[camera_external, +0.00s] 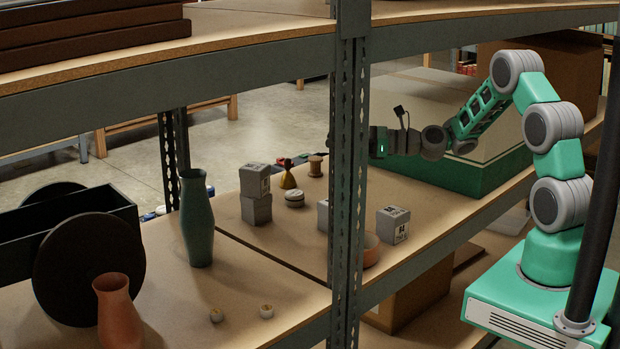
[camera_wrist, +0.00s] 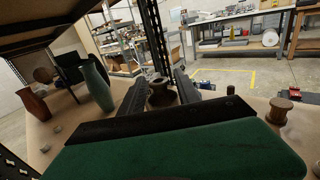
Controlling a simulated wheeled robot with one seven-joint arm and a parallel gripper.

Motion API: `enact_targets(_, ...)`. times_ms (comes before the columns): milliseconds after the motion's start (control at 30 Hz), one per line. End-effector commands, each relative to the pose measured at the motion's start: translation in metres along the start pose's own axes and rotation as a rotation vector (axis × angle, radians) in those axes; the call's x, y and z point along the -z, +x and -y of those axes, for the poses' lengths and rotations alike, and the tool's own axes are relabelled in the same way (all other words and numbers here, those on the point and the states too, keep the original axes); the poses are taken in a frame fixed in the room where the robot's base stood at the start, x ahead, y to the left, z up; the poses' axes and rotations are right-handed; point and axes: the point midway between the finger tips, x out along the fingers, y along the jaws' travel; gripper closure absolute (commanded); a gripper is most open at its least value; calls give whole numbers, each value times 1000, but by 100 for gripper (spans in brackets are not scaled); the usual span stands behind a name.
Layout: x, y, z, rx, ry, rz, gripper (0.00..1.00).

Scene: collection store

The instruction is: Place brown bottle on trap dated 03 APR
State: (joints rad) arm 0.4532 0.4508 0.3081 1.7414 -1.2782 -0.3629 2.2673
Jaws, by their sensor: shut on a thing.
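My gripper (camera_wrist: 160,88) shows in the wrist view as two dark fingers. They are shut on a brown, round-mouthed thing (camera_wrist: 162,93), which looks like the brown bottle. In the external view my wrist (camera_external: 385,141) is above the shelf, right of the grey upright; the fingertips and the held thing are hidden behind that upright. I cannot make out a trap dated 03 APR in either view; no date is readable.
The shelf holds a teal vase (camera_external: 197,222), an orange-brown vase (camera_external: 114,310), grey labelled blocks (camera_external: 393,225), a wooden spool (camera_external: 315,166) and small pale discs (camera_external: 266,311). A grey upright (camera_external: 347,180) stands at the shelf front. A green-sided box (camera_external: 470,175) is at right.

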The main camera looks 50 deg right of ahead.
Motion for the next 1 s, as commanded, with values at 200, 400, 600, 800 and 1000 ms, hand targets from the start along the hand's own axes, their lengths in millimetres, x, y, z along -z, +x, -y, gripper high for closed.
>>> enact_targets(200, 3, 24, -9, -53, -1, 4, 100)
enact_targets(400, 30, 72, 22, -52, -2, 5, 100)
enact_targets(600, 71, 108, 46, -50, 0, 4, 100)
enact_targets(800, 92, 124, 57, -50, -1, 4, 100)
enact_targets(1000, 122, 125, 58, -49, 0, 4, 100)
